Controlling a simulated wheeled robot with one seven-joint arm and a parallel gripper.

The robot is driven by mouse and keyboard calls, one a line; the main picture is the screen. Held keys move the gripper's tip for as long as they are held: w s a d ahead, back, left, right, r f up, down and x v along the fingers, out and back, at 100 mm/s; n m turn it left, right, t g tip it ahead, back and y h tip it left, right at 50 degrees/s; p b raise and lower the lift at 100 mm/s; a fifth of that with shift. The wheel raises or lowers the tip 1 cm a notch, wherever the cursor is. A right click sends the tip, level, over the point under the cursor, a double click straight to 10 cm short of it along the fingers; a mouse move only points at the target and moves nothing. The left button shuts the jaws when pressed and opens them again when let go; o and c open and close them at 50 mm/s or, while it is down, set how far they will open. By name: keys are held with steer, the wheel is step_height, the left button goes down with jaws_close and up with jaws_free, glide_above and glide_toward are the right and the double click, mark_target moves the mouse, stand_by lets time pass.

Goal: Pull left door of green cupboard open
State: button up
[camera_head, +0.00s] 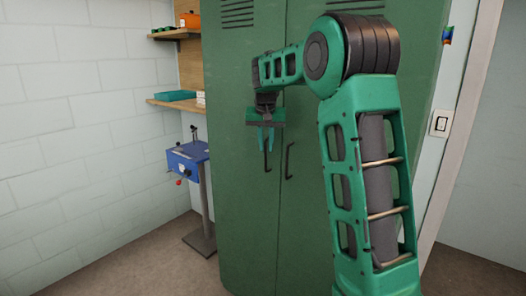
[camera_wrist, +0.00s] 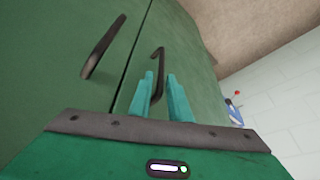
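The green cupboard (camera_head: 235,190) fills the middle of the head view, with both doors shut. The left door's dark handle (camera_head: 267,160) is a thin vertical bar. The right door's handle (camera_head: 288,161) is beside it, across the seam. My gripper (camera_head: 266,138) is at the upper part of the left door's handle. In the wrist view, which looks inverted, the handle (camera_wrist: 160,65) runs down between my two green fingers (camera_wrist: 163,95). A gap shows between the fingers, so they look open around the handle. I cannot tell whether either finger touches it.
A blue machine (camera_head: 187,160) on a stand is left of the cupboard, near the left door's side. Wall shelves (camera_head: 175,104) hold a teal tray and an orange box. A light switch (camera_head: 440,123) is at right. Bare floor (camera_head: 150,262) shows at lower left.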

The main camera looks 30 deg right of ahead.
steer(key=shift+x, duration=1.1)
